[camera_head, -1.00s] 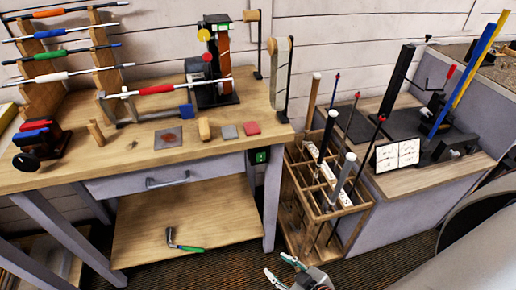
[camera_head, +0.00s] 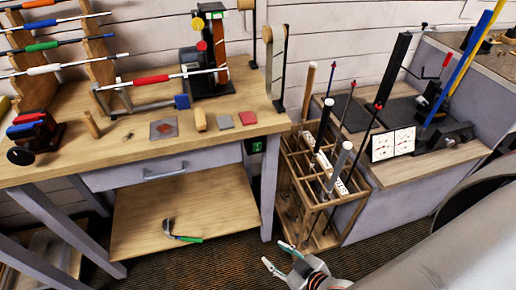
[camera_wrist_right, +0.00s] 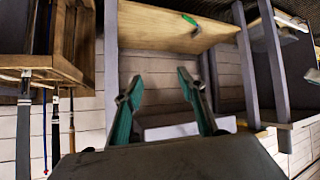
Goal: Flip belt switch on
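A small dark switch box with a green face (camera_head: 257,145) is mounted under the right end of the workbench, beside the front leg. I take it for the belt switch; its on or off position is too small to tell. The belt machine (camera_head: 211,60), with a brown vertical belt and yellow and red knobs, stands on the bench above it. My right gripper (camera_head: 275,254) is open and empty, low in front of the bench and apart from the switch. Its two spread fingers also show in the right wrist view (camera_wrist_right: 157,77). My left gripper is out of view.
A wooden club rack (camera_head: 290,195) with several shafts stands right of the bench leg. The bench's lower shelf (camera_head: 180,210) holds a green-handled tool (camera_head: 180,232). A side cabinet (camera_head: 385,205) stands farther right. Carpeted floor is open in front of the shelf.

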